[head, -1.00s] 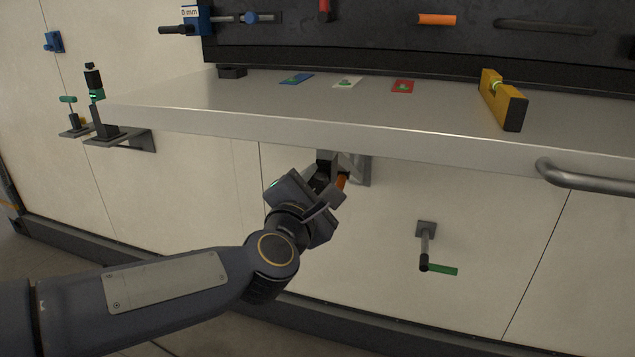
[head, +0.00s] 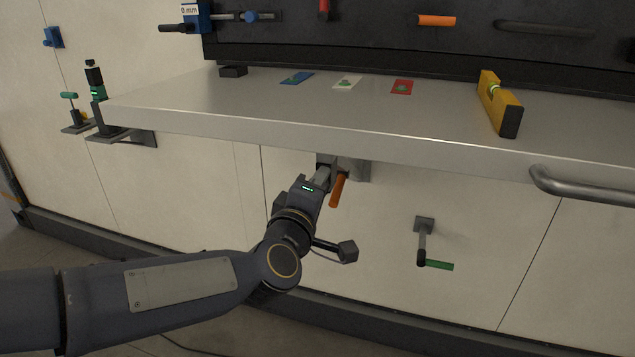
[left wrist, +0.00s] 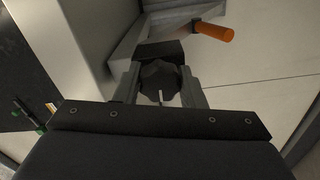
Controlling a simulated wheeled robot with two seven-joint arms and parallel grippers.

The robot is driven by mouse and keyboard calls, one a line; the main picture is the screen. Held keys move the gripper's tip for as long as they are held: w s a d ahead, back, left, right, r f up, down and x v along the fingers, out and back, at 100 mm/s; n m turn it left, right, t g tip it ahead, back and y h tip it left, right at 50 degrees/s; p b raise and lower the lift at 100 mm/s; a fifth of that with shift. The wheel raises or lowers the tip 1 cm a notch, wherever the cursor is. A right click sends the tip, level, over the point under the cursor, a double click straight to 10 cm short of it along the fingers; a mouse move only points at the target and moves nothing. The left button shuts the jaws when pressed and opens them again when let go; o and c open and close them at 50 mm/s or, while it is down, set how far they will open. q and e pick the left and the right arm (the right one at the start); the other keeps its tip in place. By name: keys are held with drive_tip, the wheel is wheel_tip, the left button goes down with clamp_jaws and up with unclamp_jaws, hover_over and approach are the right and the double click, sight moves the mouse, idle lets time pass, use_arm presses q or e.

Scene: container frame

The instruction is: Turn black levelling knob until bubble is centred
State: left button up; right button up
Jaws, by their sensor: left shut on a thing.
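The black levelling knob (left wrist: 160,82) is lobed, with a pale mark on its face, and sits under the bench in the left wrist view. My left gripper (left wrist: 160,72) is shut on it, one finger on each side. In the head view my left gripper (head: 321,176) reaches up beneath the bench's front edge, and the knob is hidden there. A yellow spirit level (head: 499,108) with a small greenish vial (head: 493,89) lies on the bench top at the right. The bubble is too small to read. My right gripper is out of view.
The grey bench top (head: 250,105) carries blue, white and red cards. An orange handle (head: 339,190) hangs close beside my left gripper. A green-handled crank (head: 437,265) is on the wall below. A grey rail (head: 585,187) runs along the front right.

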use_arm(q)
drive_tip(key=m+p, duration=0.1)
drive_tip(key=m, duration=0.3)
drive_tip(key=shift+m+p, duration=0.4)
drive_tip(key=m+p, duration=0.1)
drive_tip(key=m, duration=0.3)
drive_tip(key=shift+m+p, duration=0.3)
drive_tip(key=shift+p, duration=0.05)
drive_tip(key=shift+f, duration=0.1)
drive_tip(key=o, duration=1)
drive_tip(key=v, duration=0.7)
drive_tip(key=shift+s, duration=0.4)
drive_tip(key=shift+a, duration=0.1)
